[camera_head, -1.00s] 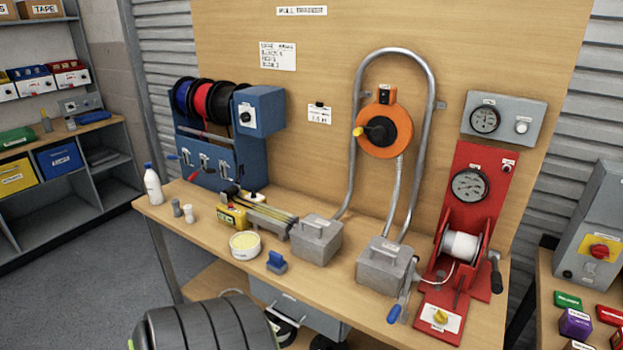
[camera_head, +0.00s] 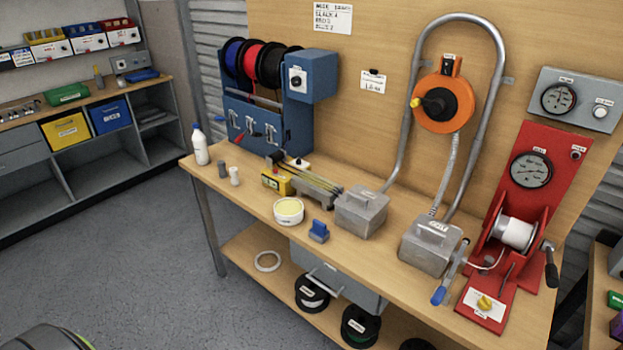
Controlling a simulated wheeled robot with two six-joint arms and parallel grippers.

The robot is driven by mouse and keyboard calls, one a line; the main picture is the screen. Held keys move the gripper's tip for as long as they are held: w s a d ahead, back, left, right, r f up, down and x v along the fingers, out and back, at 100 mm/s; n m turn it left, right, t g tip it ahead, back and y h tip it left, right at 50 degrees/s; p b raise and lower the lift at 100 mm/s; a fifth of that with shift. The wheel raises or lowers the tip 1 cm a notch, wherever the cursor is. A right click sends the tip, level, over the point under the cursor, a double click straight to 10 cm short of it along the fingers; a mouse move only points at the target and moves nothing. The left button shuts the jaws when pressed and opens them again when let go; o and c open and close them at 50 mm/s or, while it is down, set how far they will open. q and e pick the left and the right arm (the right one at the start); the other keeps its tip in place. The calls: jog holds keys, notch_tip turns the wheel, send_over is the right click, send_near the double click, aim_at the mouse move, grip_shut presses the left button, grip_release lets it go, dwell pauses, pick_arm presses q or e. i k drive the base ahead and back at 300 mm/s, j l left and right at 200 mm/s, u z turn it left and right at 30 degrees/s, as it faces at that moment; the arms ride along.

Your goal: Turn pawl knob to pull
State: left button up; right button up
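The pawl knob appears to be the small yellow knob (camera_head: 485,302) on a white label plate at the foot of the red winch unit (camera_head: 540,160). Its label is too small to read. The winch carries a white rope spool (camera_head: 516,233), a round gauge (camera_head: 531,169) and a crank with a black grip (camera_head: 551,268). Another yellow-tipped handle (camera_head: 415,102) is on the orange reel (camera_head: 443,103) on the wall board. Neither of my grippers is in view.
A blue-handled lever (camera_head: 440,295) stands left of the knob, by a grey metal block (camera_head: 430,246). Another grey block (camera_head: 361,212), a white tub (camera_head: 289,211) and a blue clamp (camera_head: 318,231) sit on the bench. The front edge strip is mostly clear.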

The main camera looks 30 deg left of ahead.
aim_at(485, 305)
jog(key=u, duration=0.45)
jog(key=i+j+u, duration=0.55)
jog(key=i+u, duration=0.15)
jog(key=i+j, duration=0.65)
jog(key=j, duration=0.2)
jog(key=z, duration=2.5)
